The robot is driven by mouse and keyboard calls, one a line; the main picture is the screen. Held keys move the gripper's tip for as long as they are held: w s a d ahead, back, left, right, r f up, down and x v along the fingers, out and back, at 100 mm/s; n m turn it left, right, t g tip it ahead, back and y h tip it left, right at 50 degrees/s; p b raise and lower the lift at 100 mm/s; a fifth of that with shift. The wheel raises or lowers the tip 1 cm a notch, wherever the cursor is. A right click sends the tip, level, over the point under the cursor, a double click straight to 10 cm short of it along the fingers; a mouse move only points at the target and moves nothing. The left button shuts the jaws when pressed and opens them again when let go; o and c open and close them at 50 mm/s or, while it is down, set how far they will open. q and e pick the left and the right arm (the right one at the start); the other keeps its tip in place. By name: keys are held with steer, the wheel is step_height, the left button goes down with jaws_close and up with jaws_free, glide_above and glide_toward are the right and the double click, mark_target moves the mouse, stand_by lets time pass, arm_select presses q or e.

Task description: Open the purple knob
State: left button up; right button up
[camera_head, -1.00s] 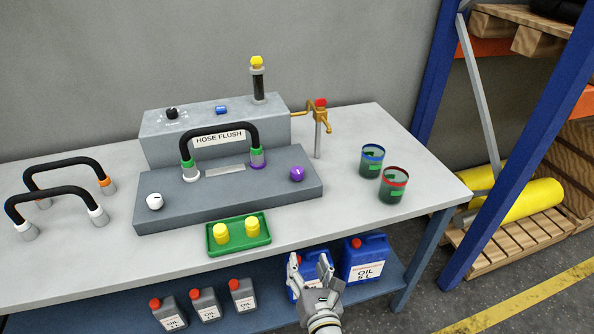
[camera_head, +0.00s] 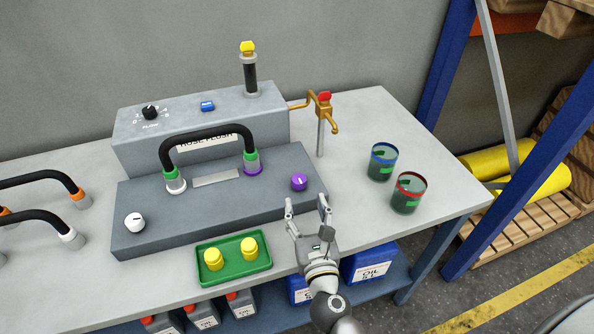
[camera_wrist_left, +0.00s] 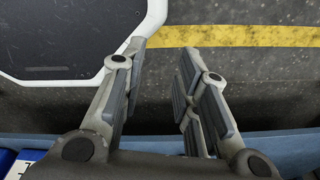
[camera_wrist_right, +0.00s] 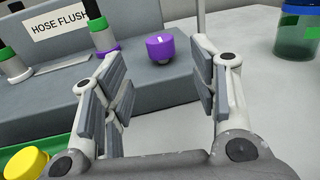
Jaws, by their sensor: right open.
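The purple knob (camera_head: 299,182) sits on the right end of the grey hose flush unit's lower step (camera_head: 225,205). It also shows in the right wrist view (camera_wrist_right: 160,49), ahead of and between the fingers, apart from them. A pale mark shows on its top. My right gripper (camera_head: 306,206) is open and empty, just in front of the knob near the unit's front right corner. My left gripper (camera_wrist_left: 165,60) is absent from the head view. In its wrist view its fingers are apart with nothing between them, above the floor.
A green tray (camera_head: 234,258) with two yellow caps lies left of my right gripper. A blue-rimmed cup (camera_head: 382,162) and a red-rimmed cup (camera_head: 408,193) stand right. A brass tap (camera_head: 323,110) rises behind the knob. A black hose (camera_head: 208,135) arches over the unit.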

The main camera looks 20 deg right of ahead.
mark_target(301, 185)
steer(key=w, duration=0.1)
steer(key=w+r+p, duration=0.1)
steer(key=w, duration=0.1)
steer(key=shift+w+d, duration=0.2)
steer(key=shift+w, duration=0.1)
steer(key=w, duration=0.5)
steer(key=shift+d+f, duration=0.35)
steer(key=shift+w+p, duration=0.3)
arm_select(q)
steer(key=shift+s+r, duration=0.2)
steer(key=shift+r, duration=0.25)
steer(key=shift+s+r, duration=0.2)
steer(key=shift+r, duration=0.25)
arm_select(e)
steer(key=shift+w, duration=0.1)
steer(key=c, duration=1)
arm_select(q)
steer(key=shift+s, duration=0.6)
